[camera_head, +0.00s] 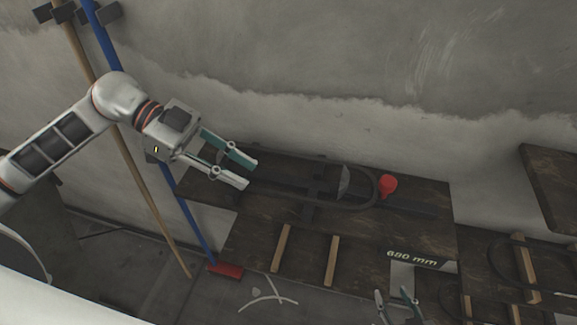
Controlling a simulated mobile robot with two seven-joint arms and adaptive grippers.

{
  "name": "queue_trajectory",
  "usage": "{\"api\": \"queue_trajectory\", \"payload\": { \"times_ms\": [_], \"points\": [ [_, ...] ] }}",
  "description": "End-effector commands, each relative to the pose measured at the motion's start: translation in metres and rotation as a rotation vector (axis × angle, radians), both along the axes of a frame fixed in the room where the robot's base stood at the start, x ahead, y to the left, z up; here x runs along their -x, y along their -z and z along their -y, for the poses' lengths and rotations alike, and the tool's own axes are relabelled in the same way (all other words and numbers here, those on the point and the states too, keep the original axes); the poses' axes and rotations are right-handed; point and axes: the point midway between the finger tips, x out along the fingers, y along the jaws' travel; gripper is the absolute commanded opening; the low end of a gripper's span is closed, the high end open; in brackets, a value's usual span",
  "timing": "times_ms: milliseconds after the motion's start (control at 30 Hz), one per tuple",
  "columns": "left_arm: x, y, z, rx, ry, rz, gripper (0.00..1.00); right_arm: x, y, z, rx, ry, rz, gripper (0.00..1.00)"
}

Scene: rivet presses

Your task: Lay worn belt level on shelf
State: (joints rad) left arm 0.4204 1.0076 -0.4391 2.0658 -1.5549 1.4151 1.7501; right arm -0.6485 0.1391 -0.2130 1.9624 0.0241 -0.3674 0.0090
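A dark belt (362,204) forms a long narrow loop on the dark brown shelf (430,215). Its rounded right end curves near a red knob-like object, and its left part runs toward my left gripper. It looks roughly flat, but dark on dark makes its height hard to judge. My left gripper (249,173) is over the left part of the shelf, its two fingers apart with a gap between them. I see no belt clearly held in it. My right gripper (397,298) shows at the bottom edge, below the shelf's front, fingers apart and empty; its arm is out of view.
The red object (388,186) and a grey disc (343,182) stand at the shelf. A "680 mm" label (411,258) is at its front. Wooden bars (281,248) show below. A blue broom (190,215) and a wooden pole (150,205) lean at the left. Another shelf (550,180) is at right.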

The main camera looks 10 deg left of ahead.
Motion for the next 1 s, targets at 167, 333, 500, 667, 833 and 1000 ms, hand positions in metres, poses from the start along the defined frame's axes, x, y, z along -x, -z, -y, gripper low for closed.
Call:
{"api": "queue_trajectory", "payload": {
  "times_ms": [167, 333, 500, 667, 833, 1000],
  "points": [
    [0.001, 0.006, 0.005, 0.012, -0.006, 0.002, 0.26, 0.000, 0.002, 0.000, 0.000, 0.000, 0.000, 0.39],
    [0.001, 0.014, 0.021, 0.012, -0.006, 0.003, 0.26, 0.000, 0.008, 0.000, 0.000, 0.000, 0.000, 0.39],
    [0.001, 0.024, 0.039, 0.013, -0.004, 0.003, 0.26, 0.001, 0.020, 0.000, 0.001, 0.000, -0.002, 0.39],
    [0.001, 0.035, 0.059, 0.012, -0.005, 0.000, 0.26, 0.002, 0.032, 0.000, 0.001, 0.001, -0.007, 0.39],
    [0.001, 0.038, 0.068, 0.010, -0.008, 0.000, 0.26, 0.003, 0.036, 0.001, 0.002, 0.001, -0.010, 0.39],
    [0.001, 0.037, 0.067, 0.009, -0.009, 0.000, 0.26, 0.003, 0.035, 0.001, 0.001, 0.001, -0.009, 0.39]
  ]
}}
